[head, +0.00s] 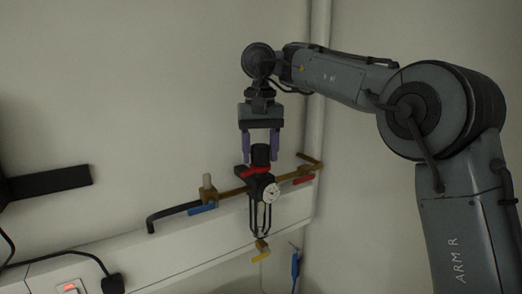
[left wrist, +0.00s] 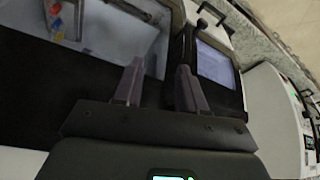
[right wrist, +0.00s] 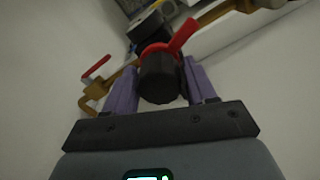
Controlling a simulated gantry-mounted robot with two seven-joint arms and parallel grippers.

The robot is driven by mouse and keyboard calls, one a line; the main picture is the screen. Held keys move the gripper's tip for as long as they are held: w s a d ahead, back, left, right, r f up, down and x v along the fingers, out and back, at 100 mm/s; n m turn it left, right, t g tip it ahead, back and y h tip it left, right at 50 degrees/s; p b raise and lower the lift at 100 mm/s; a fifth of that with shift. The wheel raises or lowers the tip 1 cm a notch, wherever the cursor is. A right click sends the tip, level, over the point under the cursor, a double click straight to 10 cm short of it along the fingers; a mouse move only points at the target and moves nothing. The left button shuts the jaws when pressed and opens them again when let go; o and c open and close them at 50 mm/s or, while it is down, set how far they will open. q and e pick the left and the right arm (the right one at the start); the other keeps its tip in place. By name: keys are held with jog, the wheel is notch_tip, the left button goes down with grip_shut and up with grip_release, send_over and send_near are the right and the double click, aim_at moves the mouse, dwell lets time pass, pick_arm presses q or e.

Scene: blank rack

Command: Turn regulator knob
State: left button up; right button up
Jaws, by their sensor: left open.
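The regulator stands on the brass pipe along the wall. Its black knob (head: 261,154) points up, with a red part (head: 256,170) below it and a white gauge (head: 271,193) in front. My right gripper (head: 261,160) points down from above, its purple fingers on either side of the knob. In the right wrist view the knob (right wrist: 160,78) lies between the two fingers (right wrist: 160,88); any gap is very narrow, and contact cannot be made out. My left gripper (left wrist: 160,78) is open and empty in the left wrist view, away from the regulator.
The brass pipe (head: 231,193) carries a blue lever (head: 201,210) and a red lever (head: 303,180) beside the regulator. A yellow lever (head: 261,257) hangs below. A white trunking ledge (head: 180,243) runs along the wall. A socket (head: 72,289) with a black plug (head: 112,284) is at lower left.

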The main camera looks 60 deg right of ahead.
jog(key=c, duration=0.7)
jog(key=shift+m, duration=0.3)
